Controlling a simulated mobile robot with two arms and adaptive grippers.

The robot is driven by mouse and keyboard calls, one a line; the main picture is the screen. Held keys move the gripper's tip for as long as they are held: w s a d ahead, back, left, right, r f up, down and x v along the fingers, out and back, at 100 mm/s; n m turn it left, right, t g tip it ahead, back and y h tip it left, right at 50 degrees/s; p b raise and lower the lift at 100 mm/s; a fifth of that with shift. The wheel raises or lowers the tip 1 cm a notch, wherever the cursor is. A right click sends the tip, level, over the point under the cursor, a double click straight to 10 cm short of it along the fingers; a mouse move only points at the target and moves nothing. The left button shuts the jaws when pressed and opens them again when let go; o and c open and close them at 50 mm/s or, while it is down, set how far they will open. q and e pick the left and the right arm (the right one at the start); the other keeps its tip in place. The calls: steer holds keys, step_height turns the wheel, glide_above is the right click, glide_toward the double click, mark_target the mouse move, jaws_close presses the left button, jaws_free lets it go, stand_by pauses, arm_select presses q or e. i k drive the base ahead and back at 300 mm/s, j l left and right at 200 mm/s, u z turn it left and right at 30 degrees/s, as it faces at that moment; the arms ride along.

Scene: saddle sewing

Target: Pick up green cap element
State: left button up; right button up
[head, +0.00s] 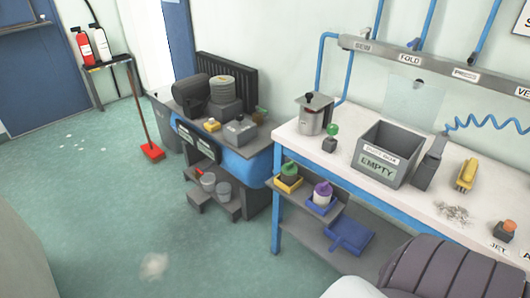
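A small green round piece (332,130) shows on the white worktop, just behind a small dark grey block (329,145); I cannot tell whether it rests on the block. Another green-topped item (289,170) sits in a yellow tray on the shelf below the worktop. I cannot tell from this view which of the two is the green cap element. Neither of my grippers is in view.
The worktop (400,200) also holds a metal canister (315,114), a grey box marked EMPTY (378,163) and a yellow tool (466,175). A blue-grey machine bench (256,163) stands left. A dark ribbed padded object (450,270) fills the bottom right. Floor at left is open.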

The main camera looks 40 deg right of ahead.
mark_target(289, 171)
steer(key=i+j+z, duration=0.1)
steer(key=i+z, duration=0.35)
steer(key=i+j+z, duration=0.4)
steer(key=i, duration=0.15)
steer(key=l, duration=0.1)
